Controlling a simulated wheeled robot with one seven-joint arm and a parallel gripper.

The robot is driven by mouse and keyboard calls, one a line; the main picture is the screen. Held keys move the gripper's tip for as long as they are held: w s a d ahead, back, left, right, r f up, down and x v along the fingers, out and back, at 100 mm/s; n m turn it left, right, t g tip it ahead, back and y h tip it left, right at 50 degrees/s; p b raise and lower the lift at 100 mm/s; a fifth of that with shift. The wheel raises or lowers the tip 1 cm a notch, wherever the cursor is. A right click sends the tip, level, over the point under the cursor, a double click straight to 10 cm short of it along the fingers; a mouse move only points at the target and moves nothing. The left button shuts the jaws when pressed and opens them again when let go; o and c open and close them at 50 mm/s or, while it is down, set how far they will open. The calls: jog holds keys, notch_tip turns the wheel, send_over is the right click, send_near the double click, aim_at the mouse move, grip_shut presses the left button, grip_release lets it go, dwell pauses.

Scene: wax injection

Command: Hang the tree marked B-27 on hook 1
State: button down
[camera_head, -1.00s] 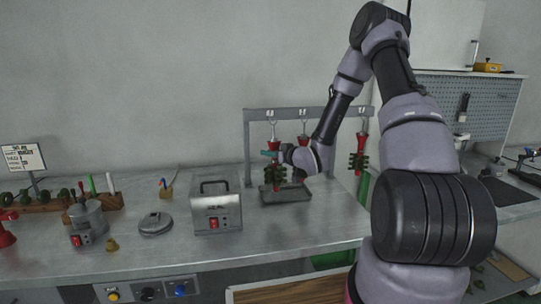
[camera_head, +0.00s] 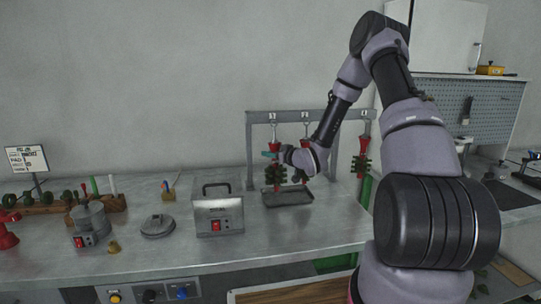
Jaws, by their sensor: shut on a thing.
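My gripper (camera_head: 272,154) is at the left hook of the grey rack (camera_head: 250,150), shut on a red tree with dark green pieces (camera_head: 276,175). The tree is upright, its red top close below the left hook (camera_head: 274,128). I cannot tell whether it bears on the hook. Its marking is not readable, and the small number plates on the rack are too blurred to read surely. A second red tree (camera_head: 304,144) hangs at the middle hook, partly hidden by my wrist. A third red and green tree (camera_head: 362,160) hangs at the right.
A dark tray (camera_head: 288,197) lies under the rack. A grey box with a handle (camera_head: 217,210), a round lid (camera_head: 157,226) and a small pot (camera_head: 88,222) stand left on the bench. A sign (camera_head: 27,160) stands far left. The front of the bench is clear.

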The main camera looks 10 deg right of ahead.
jog(key=c, duration=0.6)
grip_release()
jog(key=shift+o, duration=0.2)
jog(key=v, duration=1)
jog(key=s+d+r+m+g+h, duration=0.2)
jog(key=s+d+r+h, duration=0.15)
jog(key=r, duration=0.45)
jog(key=s+d+r+m+g+h, duration=0.25)
jog(key=s+r+h, duration=0.2)
jog(key=r, duration=0.35)
jog(key=s+a+r+m+g+y, duration=0.1)
jog(key=s+r, duration=0.3)
jog(key=s, duration=0.8)
jog(key=s+a+r+m+g+y, duration=0.1)
jog(key=s+a+r+m, duration=0.2)
jog(key=s, duration=0.9)
notch_tip(320, 180, up, 2)
jog(key=shift+s+a+r+y, duration=0.2)
jog(key=shift+s+a+y, duration=0.1)
jog(key=shift+a+y, duration=0.1)
